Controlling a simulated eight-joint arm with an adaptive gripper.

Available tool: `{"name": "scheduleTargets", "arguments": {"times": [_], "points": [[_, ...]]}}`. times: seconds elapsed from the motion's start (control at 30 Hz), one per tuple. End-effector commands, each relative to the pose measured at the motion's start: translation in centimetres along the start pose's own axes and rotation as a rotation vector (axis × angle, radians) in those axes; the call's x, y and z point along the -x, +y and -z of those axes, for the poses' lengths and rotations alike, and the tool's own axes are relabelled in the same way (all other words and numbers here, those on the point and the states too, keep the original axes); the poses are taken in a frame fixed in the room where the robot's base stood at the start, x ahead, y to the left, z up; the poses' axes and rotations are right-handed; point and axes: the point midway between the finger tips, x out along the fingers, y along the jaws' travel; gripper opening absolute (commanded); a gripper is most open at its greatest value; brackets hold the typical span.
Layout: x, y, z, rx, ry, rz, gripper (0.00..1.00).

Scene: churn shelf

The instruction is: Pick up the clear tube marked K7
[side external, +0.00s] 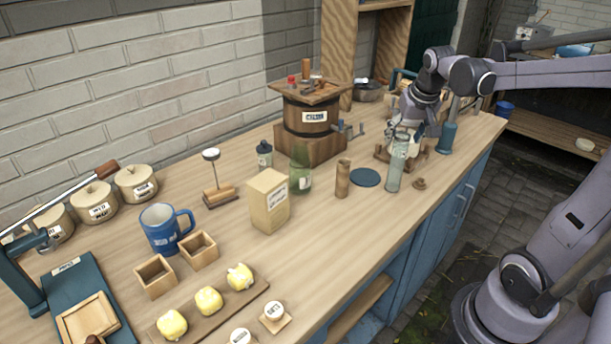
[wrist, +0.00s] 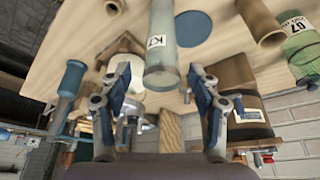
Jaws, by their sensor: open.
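The clear tube marked K7 (wrist: 161,52) stands upright on the bench and shows in the wrist view with its K7 label facing me. In the side external view the clear tube (side external: 396,165) stands near the bench's front edge, right of the blue disc. My gripper (wrist: 160,88) is open, with one finger on each side of the tube's near end in the wrist view. No contact between fingers and tube is visible. In the side external view my gripper (side external: 408,122) is just behind and above the tube, and its fingers are partly hidden.
A brown cylinder (side external: 343,179), a blue disc (side external: 365,178) and a green jar (side external: 300,176) stand left of the tube. A small wooden knob (side external: 419,184) lies right of it. The wooden churn (side external: 310,117) stands behind. The front bench top has some free room.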

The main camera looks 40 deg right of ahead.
Motion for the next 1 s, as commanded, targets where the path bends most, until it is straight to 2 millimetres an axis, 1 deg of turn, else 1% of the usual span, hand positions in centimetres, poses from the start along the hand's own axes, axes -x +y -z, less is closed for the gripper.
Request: {"name": "scheduleTargets", "arguments": {"times": [0.3,0.4,0.5,0.73,0.93,0.97,1.0], "points": [[-3.7,-0.2,0.4,0.000,0.000,0.000,0.62],[-4.5,-0.2,0.3,0.000,0.000,0.000,0.62],[-4.9,-0.2,0.3,0.000,0.001,0.001,0.62],[-4.9,-0.2,0.3,0.001,0.000,0.001,0.62],[-4.9,-0.2,0.3,0.001,0.000,0.001,0.04],[-4.9,-0.2,0.3,0.001,0.000,0.001,0.02],[-4.9,-0.2,0.3,0.001,0.000,0.001,0.02]]}}
